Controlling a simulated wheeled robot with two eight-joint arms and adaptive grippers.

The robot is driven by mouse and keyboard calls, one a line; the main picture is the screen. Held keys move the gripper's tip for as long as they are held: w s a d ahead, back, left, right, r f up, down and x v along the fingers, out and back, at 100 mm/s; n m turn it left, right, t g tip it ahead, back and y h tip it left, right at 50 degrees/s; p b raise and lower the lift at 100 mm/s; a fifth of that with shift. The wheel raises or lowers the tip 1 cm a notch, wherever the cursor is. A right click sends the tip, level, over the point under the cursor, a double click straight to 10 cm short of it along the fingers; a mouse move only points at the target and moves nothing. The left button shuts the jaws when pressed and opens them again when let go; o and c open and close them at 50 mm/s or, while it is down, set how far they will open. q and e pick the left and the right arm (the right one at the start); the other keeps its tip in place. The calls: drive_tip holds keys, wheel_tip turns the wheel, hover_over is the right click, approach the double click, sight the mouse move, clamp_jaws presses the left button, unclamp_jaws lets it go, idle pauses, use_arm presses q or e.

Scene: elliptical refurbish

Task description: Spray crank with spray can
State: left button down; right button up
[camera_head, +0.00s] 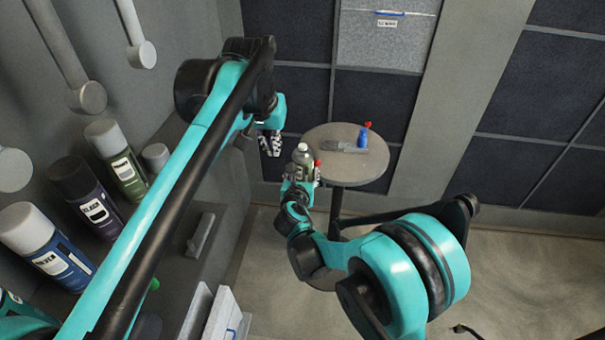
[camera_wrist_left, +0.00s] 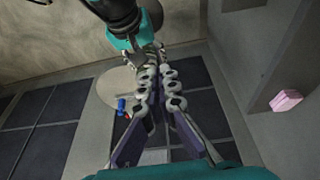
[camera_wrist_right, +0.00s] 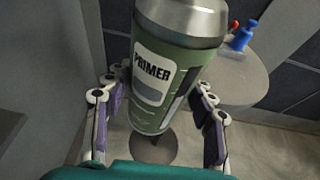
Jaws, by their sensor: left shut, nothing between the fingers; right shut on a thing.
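A green spray can labelled PRIMER (camera_wrist_right: 165,75) is held in my right gripper (camera_wrist_right: 158,112), whose fingers sit on both sides of it. The can (camera_head: 303,157) stands near-upright in the head view, in front of the round table. My left gripper (camera_head: 271,143) is shut and empty, pointing down just left of and above the can. The left wrist view shows its fingers (camera_wrist_left: 158,88) pressed together. I cannot make out a crank for certain; a flat grey piece (camera_head: 343,148) lies on the table.
A pink block (camera_wrist_left: 286,100) sits in a wall recess.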

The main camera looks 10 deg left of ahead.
use_arm(q)
drive_tip(key=w+d+r+g, duration=0.1)
drive_tip(key=w+d+r, duration=0.15)
drive_tip(key=w, duration=0.45)
drive_tip(key=g, duration=0.3)
approach(303, 145)
drive_tip(key=shift+s+f, duration=0.1)
drive_tip(key=shift+f, duration=2.65)
drive_tip(key=shift+f, duration=0.2)
drive_tip(key=shift+f, duration=1)
drive_tip(key=shift+r, duration=2.5)
